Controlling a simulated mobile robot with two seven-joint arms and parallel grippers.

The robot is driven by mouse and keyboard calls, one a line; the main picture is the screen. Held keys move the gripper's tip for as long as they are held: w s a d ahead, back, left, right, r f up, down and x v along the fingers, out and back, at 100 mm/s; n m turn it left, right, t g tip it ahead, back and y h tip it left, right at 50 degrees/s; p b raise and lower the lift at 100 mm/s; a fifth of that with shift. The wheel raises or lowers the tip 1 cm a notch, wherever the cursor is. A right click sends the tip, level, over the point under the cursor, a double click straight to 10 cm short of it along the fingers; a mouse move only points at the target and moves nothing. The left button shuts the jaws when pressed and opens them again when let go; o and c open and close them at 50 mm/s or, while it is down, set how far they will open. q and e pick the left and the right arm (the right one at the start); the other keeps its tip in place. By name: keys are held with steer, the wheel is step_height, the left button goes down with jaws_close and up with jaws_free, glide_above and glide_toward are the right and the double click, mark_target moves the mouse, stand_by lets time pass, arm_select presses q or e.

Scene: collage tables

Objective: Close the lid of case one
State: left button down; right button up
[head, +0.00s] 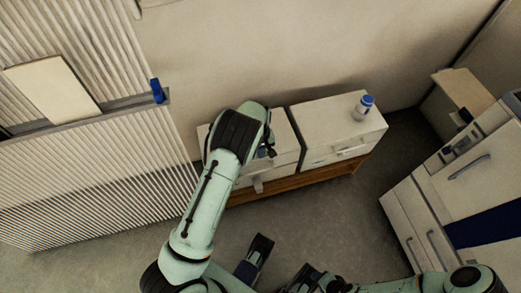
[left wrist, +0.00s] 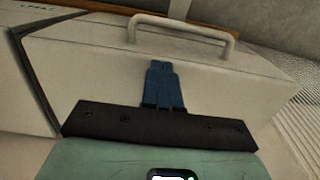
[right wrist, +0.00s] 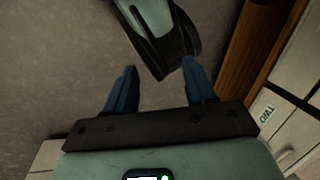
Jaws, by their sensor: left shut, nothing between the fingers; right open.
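Two pale cases stand side by side on a low wooden bench in the head view. The left case (head: 285,143) is partly hidden behind my left arm, and its label does not show. My left gripper (left wrist: 160,66) is shut and empty, its blue fingers in front of a pale case face (left wrist: 105,75) with a bar handle (left wrist: 180,24) in the left wrist view. I cannot tell whether they touch it, or whether the lid is fully down. My right gripper (right wrist: 157,75) is open and empty, low in front of the bench.
The right case (head: 330,117) carries a blue-capped bottle (head: 363,107). A label reading TWO (right wrist: 267,112) shows on a case in the right wrist view. A pale cabinet (head: 440,200) stands right, a ribbed panel (head: 100,180) left.

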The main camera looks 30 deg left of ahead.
arm_select(q)
steer(key=shift+s+d+f, duration=0.2)
steer(key=shift+f, duration=0.3)
steer(key=shift+s+d+f, duration=0.2)
steer(key=shift+f, duration=0.25)
steer(key=shift+s+d+f, duration=0.2)
arm_select(e)
steer(key=shift+w+d+f, duration=0.1)
steer(key=shift+w+f, duration=0.15)
arm_select(q)
steer(key=r+p, duration=0.1)
steer(key=r, duration=0.1)
steer(key=r+p, duration=0.1)
steer(key=r, duration=0.1)
steer(key=r+p, duration=0.1)
steer(key=r, duration=0.1)
steer(key=shift+w+a, duration=0.15)
steer(key=shift+w, duration=0.1)
step_height(320, 180, up, 9)
steer(key=p, duration=0.1)
steer(key=shift+f+p, duration=0.15)
steer(key=shift+p, duration=0.15)
arm_select(e)
steer(key=s+r+g, duration=0.1)
steer(key=s+r, duration=0.3)
steer(key=r, duration=0.1)
steer(key=shift+a+y, duration=0.2)
steer(key=shift+y, duration=0.1)
steer(key=shift+r, duration=0.1)
